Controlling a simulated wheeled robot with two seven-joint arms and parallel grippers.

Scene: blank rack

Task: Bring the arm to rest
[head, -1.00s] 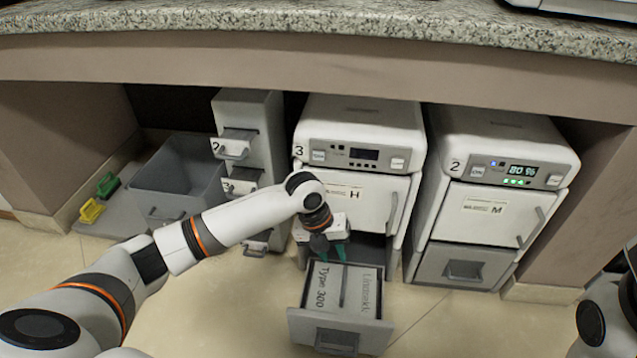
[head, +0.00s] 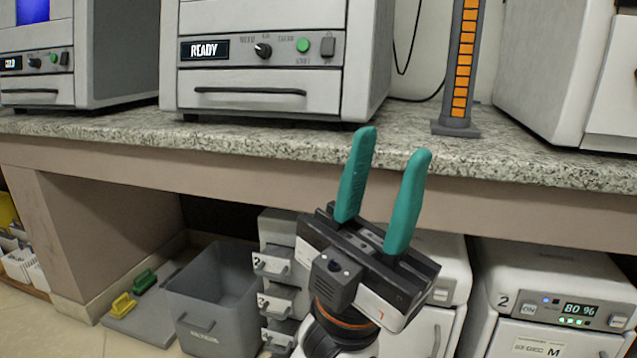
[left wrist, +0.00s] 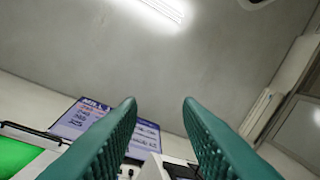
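My left gripper (head: 388,190) is raised in front of the counter edge in the head view, its two teal fingers pointing up. The fingers are apart with nothing between them. In the left wrist view the same fingers (left wrist: 160,110) frame an empty gap, with the ceiling and a wall poster (left wrist: 90,118) beyond. My right gripper is not in view.
The granite counter (head: 240,150) carries a machine reading READY (head: 262,80) and an orange-marked column (head: 462,70). Below are a grey bin (head: 215,305), a numbered drawer tower (head: 280,265) and white units, one showing 80 % (head: 560,300).

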